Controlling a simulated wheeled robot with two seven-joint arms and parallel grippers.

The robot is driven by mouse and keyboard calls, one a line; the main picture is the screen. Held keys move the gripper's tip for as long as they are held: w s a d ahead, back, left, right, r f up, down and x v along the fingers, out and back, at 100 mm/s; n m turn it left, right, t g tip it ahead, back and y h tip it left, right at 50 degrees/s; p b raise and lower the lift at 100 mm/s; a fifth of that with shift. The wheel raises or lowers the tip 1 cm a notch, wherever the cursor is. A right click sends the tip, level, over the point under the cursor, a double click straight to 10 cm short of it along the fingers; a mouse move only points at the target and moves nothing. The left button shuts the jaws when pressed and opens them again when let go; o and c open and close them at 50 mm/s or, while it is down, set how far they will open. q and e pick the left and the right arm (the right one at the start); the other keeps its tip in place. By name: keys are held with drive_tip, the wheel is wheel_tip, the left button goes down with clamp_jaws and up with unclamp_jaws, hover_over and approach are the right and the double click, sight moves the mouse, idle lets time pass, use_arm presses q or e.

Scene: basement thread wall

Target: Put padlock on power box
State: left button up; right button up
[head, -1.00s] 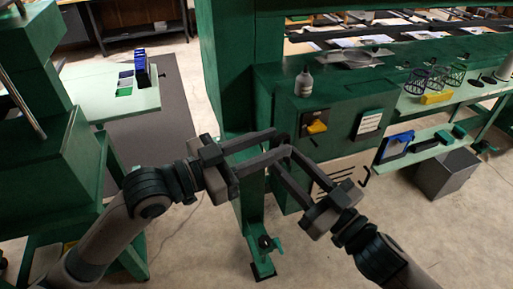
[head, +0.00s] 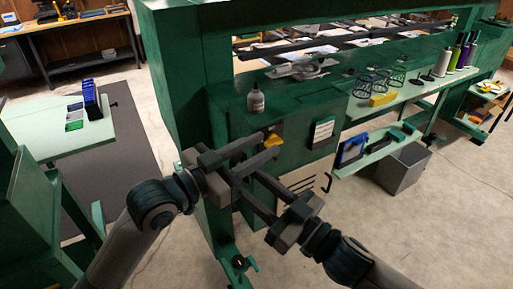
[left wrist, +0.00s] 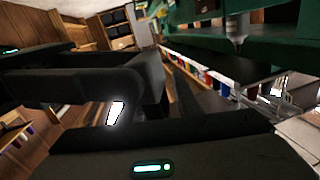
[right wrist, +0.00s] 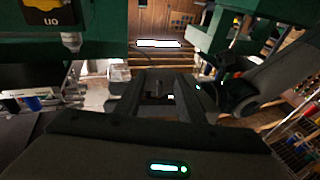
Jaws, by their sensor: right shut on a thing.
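The power box is on the green cabinet front, with a yellow switch (head: 273,140) partly behind my left fingers. Its yellow panel with I/O lettering (right wrist: 42,8) shows upside down at the top left of the right wrist view. My right gripper (head: 245,182) is shut on a small dark thing, likely the padlock (right wrist: 155,88), seen between its fingers in the right wrist view. The head view does not show the padlock clearly. My left gripper (head: 266,146) has its fingers apart. The two grippers are close together and overlap in the head view, in front of the cabinet.
A grey bottle (head: 256,100) stands on the cabinet, left of a white label plate (head: 322,131). A shelf with a yellow block (head: 382,99) and wire holders runs right. A grey bin (head: 402,167) stands below. A pale table (head: 50,137) is at left. Floor at the lower right is clear.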

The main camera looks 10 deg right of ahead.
use_arm(q)
clamp_jaws()
use_arm(e)
drive_tip(key=o, duration=1.2)
drive_tip(key=shift+v, duration=3.75)
